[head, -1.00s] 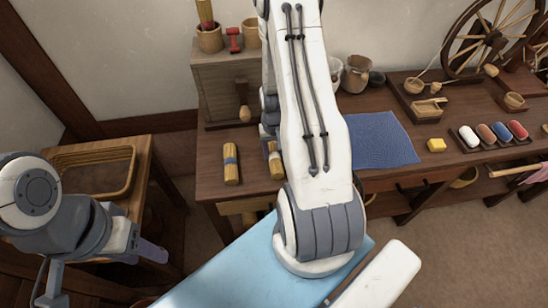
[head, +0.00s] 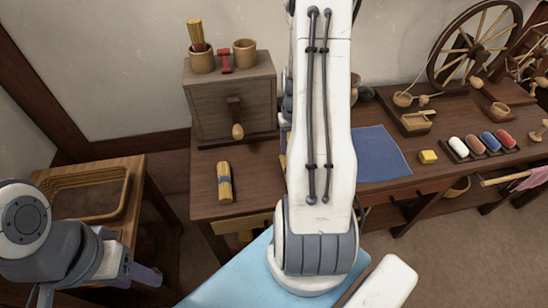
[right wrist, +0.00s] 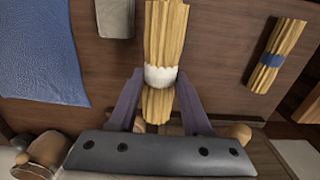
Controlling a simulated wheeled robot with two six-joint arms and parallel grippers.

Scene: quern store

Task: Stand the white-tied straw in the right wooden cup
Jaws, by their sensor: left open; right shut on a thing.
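The white-tied straw (right wrist: 163,35) is gripped at its white band by my right gripper (right wrist: 160,88) in the right wrist view. In the head view my right arm hides this gripper and the straw. The right wooden cup (head: 245,54) stands on the small chest and looks empty. The left wooden cup (head: 201,62) holds an upright straw bundle (head: 197,36) with a red part. The blue-tied straw (head: 225,184) lies on the table; it also shows in the right wrist view (right wrist: 278,57). My left gripper (head: 146,275) is open and empty at the lower left, away from these things.
The wooden chest (head: 230,95) stands at the back of the table (head: 205,208), with a small red object (head: 225,61) between the cups. A blue cloth (head: 380,155), yellow block (head: 428,157) and spinning wheel (head: 475,45) are to the right. A wicker tray (head: 85,195) is at left.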

